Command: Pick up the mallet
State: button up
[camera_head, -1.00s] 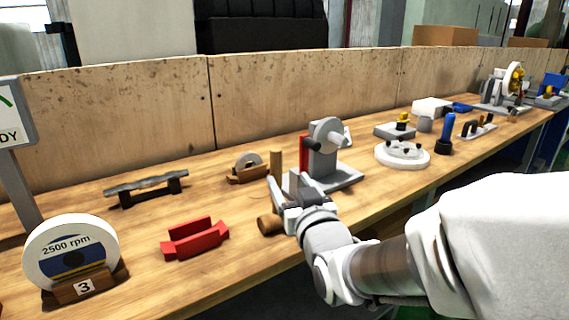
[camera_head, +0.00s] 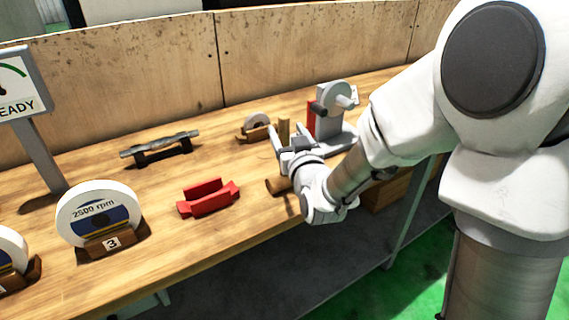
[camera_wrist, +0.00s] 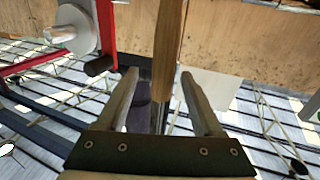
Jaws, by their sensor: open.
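The mallet's light wooden handle (camera_head: 284,131) stands upright beyond my gripper (camera_head: 282,143) in the head view. The gripper hides how the two parts join. In the wrist view the handle (camera_wrist: 169,45) runs down from the top edge, and its lower end lies between the two open fingers of my gripper (camera_wrist: 158,76). I cannot tell whether either finger touches it.
A grey stand with a wheel and red part (camera_head: 335,115) is close behind and right of the gripper. A red V-shaped holder (camera_head: 208,198), a small wheel on a wooden block (camera_head: 257,128) and a dark bar on supports (camera_head: 160,147) lie left.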

jog(key=shift+r+x, duration=0.1)
jog(key=shift+x, duration=1.25)
jog(key=shift+r+x, duration=0.15)
jog(key=shift+x, duration=1.2)
jog(key=shift+a, duration=0.15)
grip_shut()
